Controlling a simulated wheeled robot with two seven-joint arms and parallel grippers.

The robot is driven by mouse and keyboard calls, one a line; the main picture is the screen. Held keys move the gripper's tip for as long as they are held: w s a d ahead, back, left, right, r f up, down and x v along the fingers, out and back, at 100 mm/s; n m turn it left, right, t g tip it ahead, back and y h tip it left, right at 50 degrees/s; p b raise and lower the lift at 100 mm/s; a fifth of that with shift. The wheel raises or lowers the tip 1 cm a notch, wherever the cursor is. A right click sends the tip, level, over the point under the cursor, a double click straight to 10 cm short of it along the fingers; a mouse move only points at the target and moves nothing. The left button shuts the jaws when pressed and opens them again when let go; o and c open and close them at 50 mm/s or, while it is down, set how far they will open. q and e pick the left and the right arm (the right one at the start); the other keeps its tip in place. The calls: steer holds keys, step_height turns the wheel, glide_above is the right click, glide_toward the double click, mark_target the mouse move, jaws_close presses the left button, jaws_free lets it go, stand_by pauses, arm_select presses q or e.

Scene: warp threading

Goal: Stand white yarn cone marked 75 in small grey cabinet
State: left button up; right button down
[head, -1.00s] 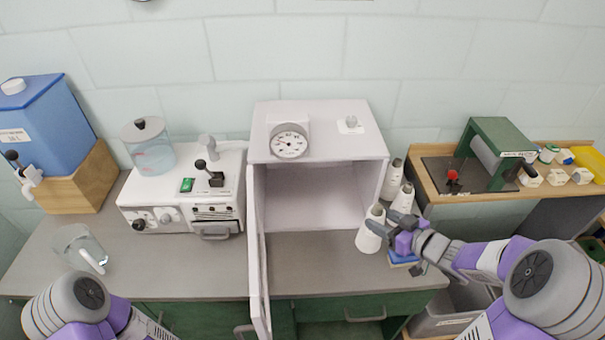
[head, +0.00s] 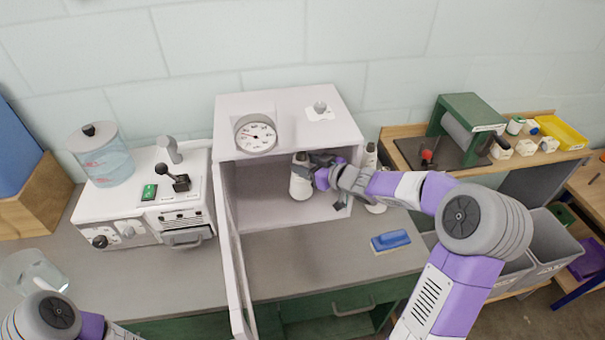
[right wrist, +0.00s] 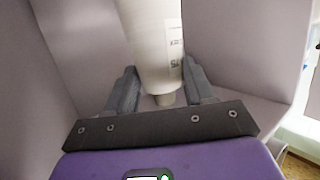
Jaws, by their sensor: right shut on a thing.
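The white yarn cone (head: 300,185) is inside the small grey cabinet (head: 285,104), near its right side and roughly upright. My right gripper (head: 308,163) reaches in through the open front from the right and is shut on the cone's upper part. In the right wrist view the cone (right wrist: 153,45) sits between the two fingers (right wrist: 158,88), with a printed label partly seen at its right edge. Whether its base touches the cabinet floor is hard to tell. The cabinet door (head: 236,270) stands open at the left. My left gripper is out of view.
More white cones (head: 370,157) stand right of the cabinet, partly hidden by my right arm. A blue brush-like block (head: 390,241) lies on the counter (head: 330,262) in front. A white machine (head: 125,205) stands left of the cabinet. The cabinet's left inside is empty.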

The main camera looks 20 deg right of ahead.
steer(key=shift+w+a, duration=0.2)
steer(key=shift+w, duration=0.3)
steer(key=f+b, duration=0.2)
steer(key=f, duration=0.1)
steer(key=shift+w+a+f+b, duration=0.1)
steer(key=shift+w+f+b, duration=0.2)
steer(key=shift+w+b, duration=0.1)
steer(key=shift+r, duration=0.1)
steer(key=shift+c, duration=2)
jaws_free()
steer(key=p+v, duration=0.4)
steer(key=v, duration=0.8)
